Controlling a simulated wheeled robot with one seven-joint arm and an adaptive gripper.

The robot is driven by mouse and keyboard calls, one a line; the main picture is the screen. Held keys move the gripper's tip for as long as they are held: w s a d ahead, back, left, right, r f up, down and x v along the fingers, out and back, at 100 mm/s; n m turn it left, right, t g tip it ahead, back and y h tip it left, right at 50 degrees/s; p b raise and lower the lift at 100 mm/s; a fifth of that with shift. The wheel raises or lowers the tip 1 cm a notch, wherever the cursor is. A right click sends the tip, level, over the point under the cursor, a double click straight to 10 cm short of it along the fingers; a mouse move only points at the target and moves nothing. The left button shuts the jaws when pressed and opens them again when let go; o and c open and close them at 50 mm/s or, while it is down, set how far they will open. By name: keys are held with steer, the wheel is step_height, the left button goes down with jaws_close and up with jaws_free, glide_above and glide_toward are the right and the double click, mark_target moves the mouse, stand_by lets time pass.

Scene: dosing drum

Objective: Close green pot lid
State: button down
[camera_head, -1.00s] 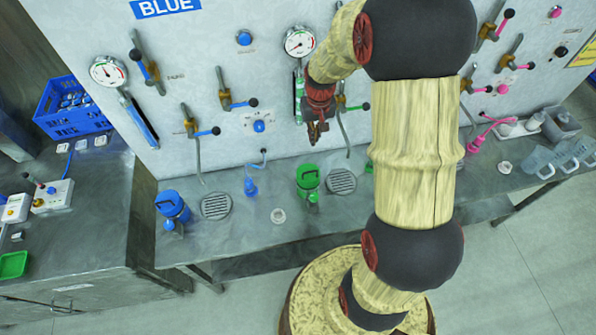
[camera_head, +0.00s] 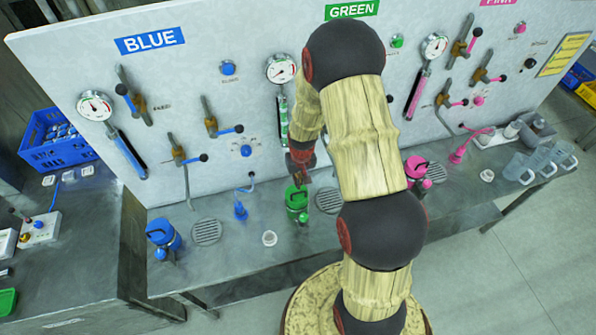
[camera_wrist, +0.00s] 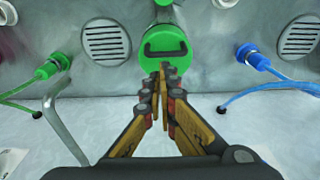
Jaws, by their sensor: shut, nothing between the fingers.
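The green pot (camera_head: 297,201) stands on the metal bench below the panel, left of my arm in the head view. Its round green lid (camera_wrist: 165,58) with a dark handle faces the camera in the wrist view. I cannot tell whether the lid is fully seated. My gripper (camera_wrist: 165,69) is shut and empty. Its fingertips overlap the lid's lower edge in the wrist view; contact is unclear. In the head view my gripper (camera_head: 300,180) is just above and behind the pot, partly covering its top.
A blue pot (camera_head: 162,238) stands at the left and a pink pot (camera_head: 416,172) at the right, beyond my arm. Drain grates (camera_head: 206,232) are set in the bench. A blue hose nozzle (camera_head: 240,210) and a green nozzle (camera_wrist: 48,68) flank the green pot. The panel has several valve levers.

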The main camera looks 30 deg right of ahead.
steer(key=shift+f, duration=0.25)
steer(key=shift+s, duration=0.1)
steer(key=shift+s+a+f+b, duration=0.3)
steer(key=shift+s+f+b, duration=0.45)
steer(key=shift+s+b, duration=0.15)
steer(key=shift+r, duration=0.1)
step_height(320, 180, up, 13)
stand_by(0.3)
